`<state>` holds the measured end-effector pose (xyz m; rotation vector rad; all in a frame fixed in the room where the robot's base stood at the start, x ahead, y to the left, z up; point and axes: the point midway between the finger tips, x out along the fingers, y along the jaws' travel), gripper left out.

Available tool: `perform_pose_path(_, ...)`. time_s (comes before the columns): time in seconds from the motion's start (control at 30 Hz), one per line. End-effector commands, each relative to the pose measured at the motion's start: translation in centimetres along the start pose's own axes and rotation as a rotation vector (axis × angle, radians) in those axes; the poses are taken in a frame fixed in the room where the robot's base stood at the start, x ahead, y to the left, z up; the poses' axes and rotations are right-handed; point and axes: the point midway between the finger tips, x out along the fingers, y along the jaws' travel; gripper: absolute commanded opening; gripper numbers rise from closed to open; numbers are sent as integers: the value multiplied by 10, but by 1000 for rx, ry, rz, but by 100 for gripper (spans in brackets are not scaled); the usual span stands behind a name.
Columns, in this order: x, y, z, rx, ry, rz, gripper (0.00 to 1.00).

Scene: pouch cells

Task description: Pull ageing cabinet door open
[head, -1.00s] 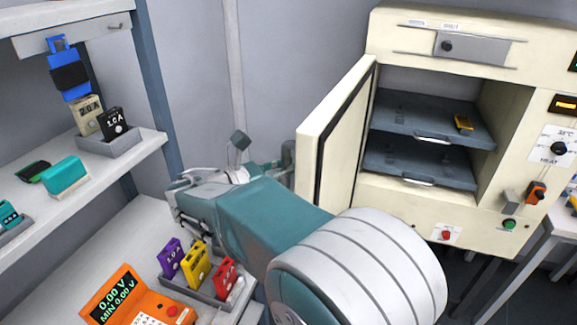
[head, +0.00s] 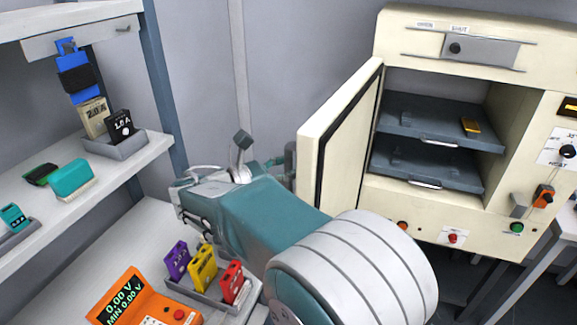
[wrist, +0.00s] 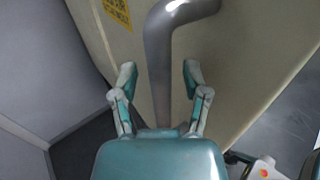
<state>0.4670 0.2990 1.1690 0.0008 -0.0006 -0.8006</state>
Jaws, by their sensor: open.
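The cream ageing cabinet (head: 478,212) stands at the right in the head view. Its door (head: 345,135) is swung outward to the left, so the inside shows. In the wrist view the door's outer face (wrist: 235,70) carries a grey bar handle (wrist: 160,60). My gripper (wrist: 158,78) is open, with one teal fingertip on each side of the handle. The fingers look apart from the bar; I cannot tell whether anything touches. In the head view my arm covers part of the scene, and the handle is hidden behind the door and arm.
A white table (head: 550,228) stands right.

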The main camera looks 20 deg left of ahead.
Motion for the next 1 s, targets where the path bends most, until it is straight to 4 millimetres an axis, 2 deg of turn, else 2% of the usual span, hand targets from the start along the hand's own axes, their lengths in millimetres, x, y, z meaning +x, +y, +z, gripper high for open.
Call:
perform_pose_path(0.17, -4, 0, 0, -1, 0, 1, 59)
perform_pose_path(0.27, -16, 1, -1, 0, 0, 2, 59)
perform_pose_path(0.7, -102, 2, -2, -1, 0, 3, 59)
perform_pose_path(0.83, -115, 2, -2, -1, 1, 1, 59)
perform_pose_path(1.0, -119, 1, -1, -1, 1, -1, 59)
